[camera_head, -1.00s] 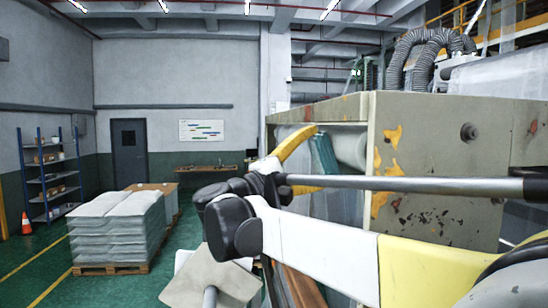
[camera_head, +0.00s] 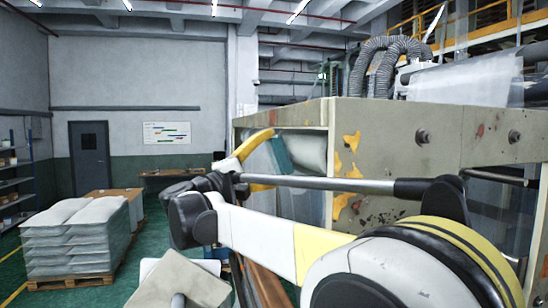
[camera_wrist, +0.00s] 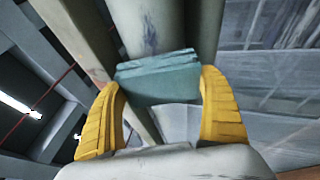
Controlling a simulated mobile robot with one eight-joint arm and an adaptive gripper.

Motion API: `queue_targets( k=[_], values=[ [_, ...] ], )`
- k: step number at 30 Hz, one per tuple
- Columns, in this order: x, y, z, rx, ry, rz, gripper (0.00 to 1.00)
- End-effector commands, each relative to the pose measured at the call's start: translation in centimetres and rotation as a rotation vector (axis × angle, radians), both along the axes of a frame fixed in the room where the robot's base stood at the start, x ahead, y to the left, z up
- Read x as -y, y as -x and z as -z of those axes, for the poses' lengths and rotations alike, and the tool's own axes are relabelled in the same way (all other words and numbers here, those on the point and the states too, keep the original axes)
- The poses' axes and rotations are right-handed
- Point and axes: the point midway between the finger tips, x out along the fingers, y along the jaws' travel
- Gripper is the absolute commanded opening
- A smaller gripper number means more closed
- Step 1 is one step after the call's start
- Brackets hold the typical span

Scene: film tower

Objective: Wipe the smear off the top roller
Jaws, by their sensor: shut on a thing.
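My gripper (camera_wrist: 160,82) has its two yellow fingers shut on a teal cloth pad (camera_wrist: 157,90), seen in the wrist view. In the head view the gripper (camera_head: 271,160) is at the open side of the machine housing, with the teal pad (camera_head: 281,153) between it and the roller. The pale top roller (camera_wrist: 171,22) lies just beyond the pad in the wrist view; its end (camera_head: 313,152) shows inside the housing in the head view. A dark smear (camera_wrist: 150,38) marks the roller just above the pad's edge. I cannot tell whether the pad touches the roller.
The beige machine housing (camera_head: 395,150), with chipped paint, surrounds the roller on the right. Clear film (camera_wrist: 275,85) hangs to the right in the wrist view. A pallet of stacked bags (camera_head: 75,238) stands at left. Green floor is open between them.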

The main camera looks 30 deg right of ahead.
Motion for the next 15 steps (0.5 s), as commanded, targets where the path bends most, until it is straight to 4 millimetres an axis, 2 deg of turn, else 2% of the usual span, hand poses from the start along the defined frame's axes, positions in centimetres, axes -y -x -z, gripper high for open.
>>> queue_targets(
  k=[7, 15],
  values=[
    [0.0, -0.8, 0.1, 0.000, 0.000, 0.001, 0.58],
    [-0.2, 0.9, 0.1, 0.000, 0.000, 0.000, 0.58]
  ],
)
